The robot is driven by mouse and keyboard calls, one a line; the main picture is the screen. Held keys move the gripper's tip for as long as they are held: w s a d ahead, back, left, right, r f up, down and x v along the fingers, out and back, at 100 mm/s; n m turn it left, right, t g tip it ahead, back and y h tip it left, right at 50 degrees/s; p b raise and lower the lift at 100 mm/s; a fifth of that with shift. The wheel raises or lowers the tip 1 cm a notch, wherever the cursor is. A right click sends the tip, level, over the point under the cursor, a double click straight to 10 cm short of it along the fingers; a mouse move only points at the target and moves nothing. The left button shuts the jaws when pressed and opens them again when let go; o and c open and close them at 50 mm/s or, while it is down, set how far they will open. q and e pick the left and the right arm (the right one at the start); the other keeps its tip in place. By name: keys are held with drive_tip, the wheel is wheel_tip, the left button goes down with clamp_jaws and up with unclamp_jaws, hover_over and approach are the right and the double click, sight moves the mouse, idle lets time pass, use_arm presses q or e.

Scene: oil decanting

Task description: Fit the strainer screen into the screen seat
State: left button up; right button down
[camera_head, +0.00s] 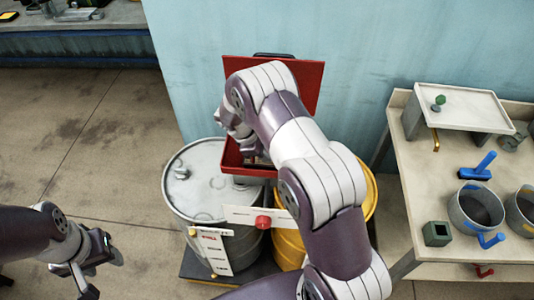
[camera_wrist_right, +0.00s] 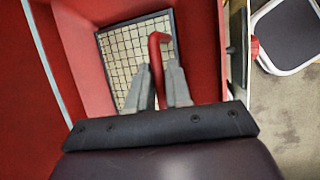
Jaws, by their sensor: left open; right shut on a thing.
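The strainer screen (camera_wrist_right: 122,62), a pale grid in a dark frame, shows in the right wrist view inside a red open-topped box. My right gripper (camera_wrist_right: 160,80) is shut on its red bent handle (camera_wrist_right: 158,42). The fingers hide part of the screen. The screen seat is not clearly visible, and I cannot tell whether the screen rests in it or is above it. In the head view the red box (camera_head: 229,158) stands over the drums, and my right arm covers much of it. My left gripper (camera_head: 95,272) is open and empty at the lower left.
A grey drum (camera_head: 180,205) and a yellow drum (camera_head: 288,245) stand under the box. The raised red lid (camera_head: 312,80) is behind my right arm. A bench (camera_head: 400,165) at the right holds pots and blue-handled tools. Floor at the left is clear.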

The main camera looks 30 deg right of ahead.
drive_tip(key=shift+x, duration=1.25)
drive_tip(key=shift+s+a+f, duration=0.1)
drive_tip(key=shift+a, duration=0.1)
drive_tip(key=c, duration=1.3)
unclamp_jaws()
drive_tip(key=shift+a, duration=0.1)
drive_tip(key=shift+c, duration=0.2)
use_arm(q)
drive_tip(key=shift+d+r, duration=0.15)
drive_tip(key=shift+r, duration=0.05)
use_arm(e)
drive_tip(key=shift+a, duration=0.1)
use_arm(q)
drive_tip(key=shift+d, duration=0.1)
